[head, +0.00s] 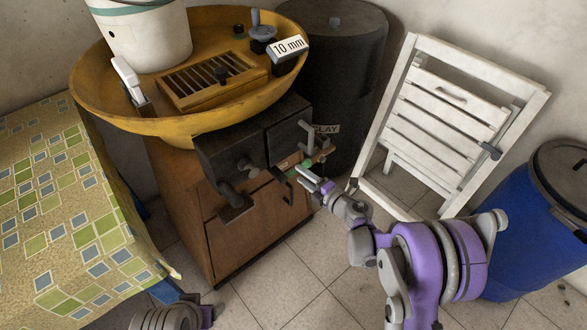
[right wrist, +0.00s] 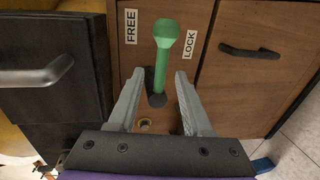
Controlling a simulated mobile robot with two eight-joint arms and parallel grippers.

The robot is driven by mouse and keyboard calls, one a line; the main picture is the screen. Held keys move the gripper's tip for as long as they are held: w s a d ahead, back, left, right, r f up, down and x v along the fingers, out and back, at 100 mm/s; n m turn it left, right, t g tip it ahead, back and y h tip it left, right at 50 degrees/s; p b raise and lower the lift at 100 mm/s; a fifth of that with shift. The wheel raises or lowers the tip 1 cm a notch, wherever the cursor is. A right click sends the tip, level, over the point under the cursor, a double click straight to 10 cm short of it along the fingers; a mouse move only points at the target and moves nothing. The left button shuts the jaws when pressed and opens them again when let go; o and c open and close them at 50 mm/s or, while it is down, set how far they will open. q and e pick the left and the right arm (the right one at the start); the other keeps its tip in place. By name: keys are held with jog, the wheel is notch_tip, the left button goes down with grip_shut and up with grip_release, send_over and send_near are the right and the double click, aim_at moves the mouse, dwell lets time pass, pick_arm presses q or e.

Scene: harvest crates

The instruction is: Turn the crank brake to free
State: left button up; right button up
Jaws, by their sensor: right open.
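The crank brake is a green lever (right wrist: 162,60) on the brown cabinet front, between a FREE label (right wrist: 131,27) on the left and a LOCK label (right wrist: 190,43) on the right. It stands nearly upright in the right wrist view, leaning slightly toward LOCK. It also shows small in the head view (head: 306,163). My right gripper (right wrist: 160,80) is open, with one finger on each side of the lever in the picture; I see no clear contact. In the head view my right gripper (head: 308,179) is at the cabinet's front right.
A yellow basin (head: 95,92) with a white bucket (head: 150,40) tops the brown cabinet (head: 245,240). A dark handle (right wrist: 248,52) sits right of the lever, a metal handle (right wrist: 40,75) left. A white folding chair (head: 440,115) and blue barrel (head: 520,235) stand right; a tiled-cloth table (head: 60,210) left.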

jog(key=v, duration=0.3)
jog(key=shift+s+d, duration=0.2)
jog(key=shift+s, duration=0.05)
jog(key=shift+r, duration=0.1)
